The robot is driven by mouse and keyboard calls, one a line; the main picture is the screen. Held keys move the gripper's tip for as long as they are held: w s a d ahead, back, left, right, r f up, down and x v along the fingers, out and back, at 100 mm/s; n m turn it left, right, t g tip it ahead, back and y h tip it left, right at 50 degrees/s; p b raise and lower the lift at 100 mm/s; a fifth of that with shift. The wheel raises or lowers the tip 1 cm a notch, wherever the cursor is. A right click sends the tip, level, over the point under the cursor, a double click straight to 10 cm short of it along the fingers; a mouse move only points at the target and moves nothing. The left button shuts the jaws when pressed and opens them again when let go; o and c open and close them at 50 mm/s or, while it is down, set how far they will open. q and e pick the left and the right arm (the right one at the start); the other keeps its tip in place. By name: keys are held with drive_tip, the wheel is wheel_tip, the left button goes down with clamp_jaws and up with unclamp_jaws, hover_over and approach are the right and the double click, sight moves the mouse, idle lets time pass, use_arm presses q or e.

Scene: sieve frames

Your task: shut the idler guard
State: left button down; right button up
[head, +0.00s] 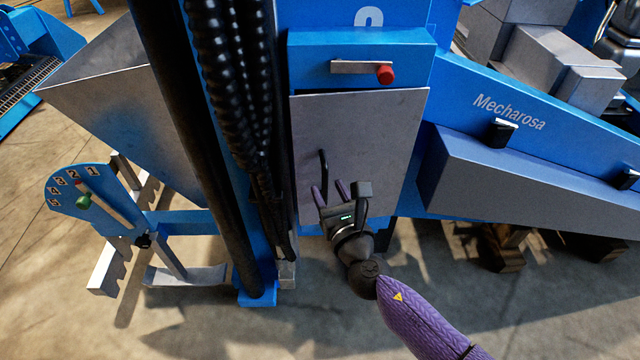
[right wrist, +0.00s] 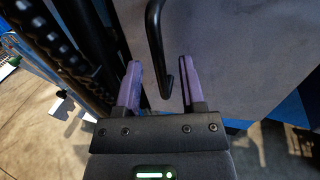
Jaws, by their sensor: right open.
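The guard appears to be the grey door panel (head: 370,130) on the blue housing, with a black bar handle (head: 323,172) near its left edge. The panel sits slightly askew to the housing, and I cannot tell how far it stands open. My right gripper (head: 328,188) is open at the handle's lower end. In the right wrist view the handle (right wrist: 155,35) hangs between the two purple fingers of the gripper (right wrist: 160,65), with room on both sides. The grey panel (right wrist: 240,50) fills the background there. My left gripper is not in view.
A red-knobbed lever (head: 384,73) sits above the panel. Black hoses (head: 235,90) run down close to its left. A blue dial with a green-knobbed lever (head: 84,201) stands at left. A long grey cover (head: 530,185) juts out at right. The floor below is mostly clear.

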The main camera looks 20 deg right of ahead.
drive_tip(key=shift+w, duration=1.3)
clamp_jaws()
idle(0.4)
